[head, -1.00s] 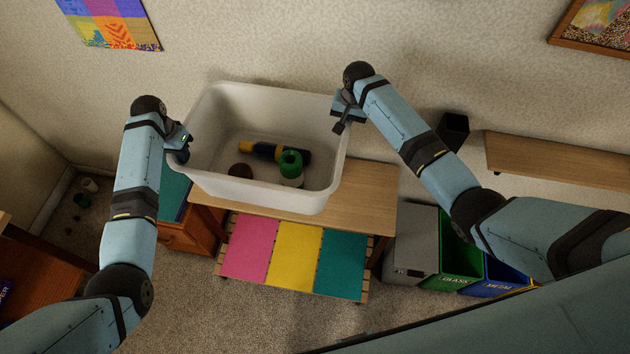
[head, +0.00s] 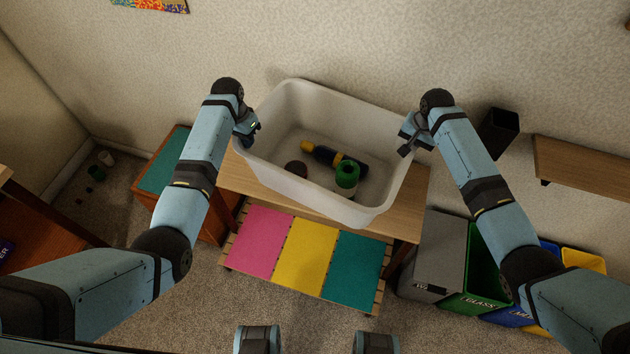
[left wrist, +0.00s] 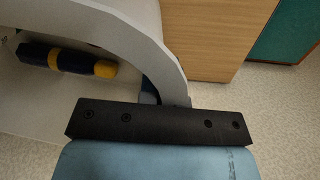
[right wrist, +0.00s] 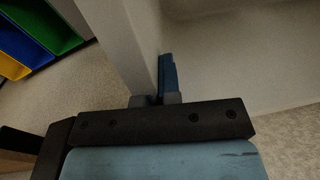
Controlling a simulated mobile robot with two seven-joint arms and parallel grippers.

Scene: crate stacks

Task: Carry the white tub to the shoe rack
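The white tub (head: 300,200) is upright above the wooden top of a slatted rack (head: 408,215), apparently the shoe rack. I cannot tell whether it touches the top. Inside lie a dark bottle with a yellow end (head: 335,158), a green and white roll-like item (head: 346,178) and a brown round item (head: 296,168). My left gripper (head: 248,128) is shut on the tub's left rim; the rim also shows in the left wrist view (left wrist: 150,40). My right gripper (head: 408,140) is shut on the right rim, whose wall shows in the right wrist view (right wrist: 118,40).
Pink (head: 258,240), yellow (head: 304,254) and teal (head: 352,268) panels cover the rack's lower shelf. A teal-topped cabinet (head: 165,165) stands left. Grey (head: 438,250) and green (head: 475,275) bins stand right, below a wall shelf (head: 585,163). A black container (head: 498,132) is behind.

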